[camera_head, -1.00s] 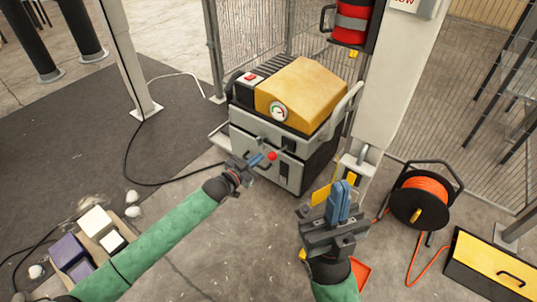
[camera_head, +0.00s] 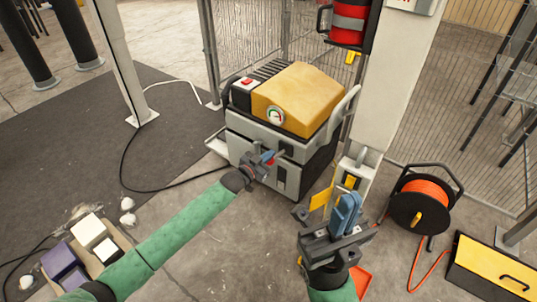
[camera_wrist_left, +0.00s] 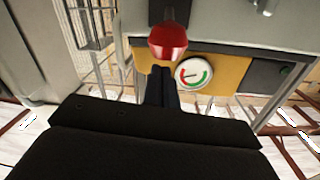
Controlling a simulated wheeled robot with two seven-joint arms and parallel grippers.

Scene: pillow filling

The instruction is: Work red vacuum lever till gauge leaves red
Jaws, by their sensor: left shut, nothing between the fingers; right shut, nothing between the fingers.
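The vacuum machine (camera_head: 240,138) has a yellow hood and a round gauge (camera_head: 276,115) with red and green arcs. The gauge also shows in the left wrist view (camera_wrist_left: 193,74); its needle is too small to read surely. The red lever knob (camera_wrist_left: 168,42) is large at the top of the left wrist view, just beyond my fingertips. In the head view the red knob (camera_head: 267,155) is partly hidden by my left gripper (camera_head: 272,158). My left gripper is shut and empty at the knob; contact cannot be told. My right gripper (camera_head: 347,210) is shut and empty, right of the machine.
A white post (camera_head: 385,85) stands right of the machine, with a red canister (camera_head: 349,22) above. An orange cable reel (camera_head: 422,204) and a yellow-topped box (camera_head: 495,266) are at the right. A black cable crosses the floor at left.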

